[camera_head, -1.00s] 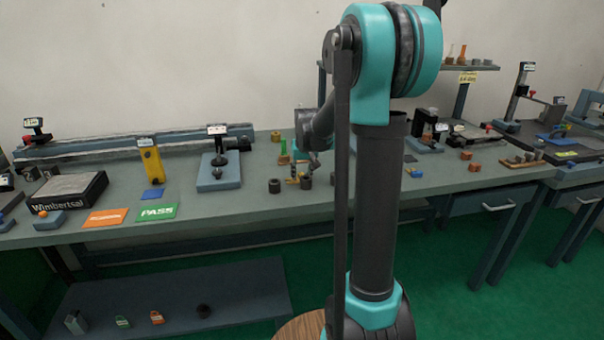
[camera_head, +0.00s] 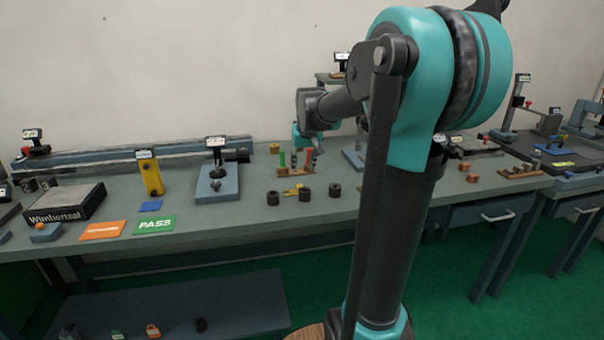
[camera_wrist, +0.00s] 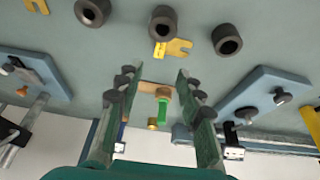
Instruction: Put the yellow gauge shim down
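A yellow fork-shaped shim (camera_wrist: 179,47) lies flat on the bench in the wrist view, close against a black ring (camera_wrist: 162,20). It also shows in the head view as a small yellow piece (camera_head: 291,192) between black rings. A second yellow forked piece (camera_wrist: 37,6) is cut by the top edge of the wrist view. I cannot tell which of the two the task means. My gripper (camera_wrist: 156,72) is open, its two fingers wide apart with nothing held between them. It is raised above the bench, apart from the shim; its fingertips are unclear in the head view.
Other black rings (camera_head: 273,198) (camera_head: 335,190) stand beside the shim. A wooden rack (camera_wrist: 155,85) with a green cylinder (camera_wrist: 162,108) is behind. Blue-based fixtures (camera_wrist: 265,92) stand on both sides. The green PASS card (camera_head: 155,225) and an orange card (camera_head: 102,230) lie left. The bench front is clear.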

